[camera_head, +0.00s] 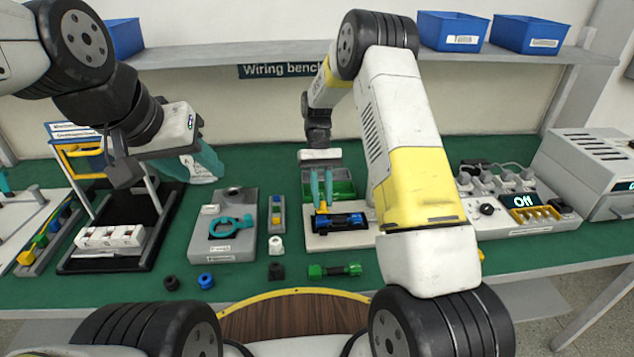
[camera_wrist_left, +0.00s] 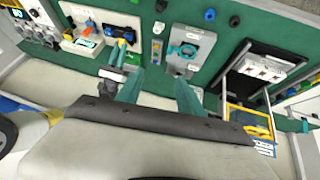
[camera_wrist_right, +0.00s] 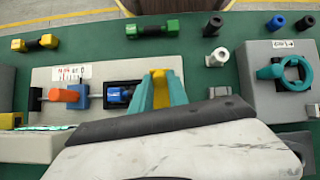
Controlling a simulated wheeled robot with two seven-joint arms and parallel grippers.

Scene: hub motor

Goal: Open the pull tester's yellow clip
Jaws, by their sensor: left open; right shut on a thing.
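The pull tester is a pale plate (camera_wrist_right: 60,88) on the bench with an orange part (camera_wrist_right: 65,95) and a blue-and-black piece (camera_wrist_right: 118,95) in a dark holder. Its yellow clip (camera_wrist_right: 160,90) stands up beside the blue piece. My right gripper (camera_head: 322,193) comes down from above and is shut on the clip, its teal fingers (camera_wrist_right: 160,92) on either side. The fingers hide part of the clip. My left gripper (camera_head: 200,160) is open and empty, above the bench at the left; its two spread fingers show in the left wrist view (camera_wrist_left: 158,92).
A grey fixture with a teal clamp (camera_head: 232,226) stands left of the tester. A black stand (camera_head: 100,255) is further left. A green-and-black piece (camera_head: 334,270) lies in front.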

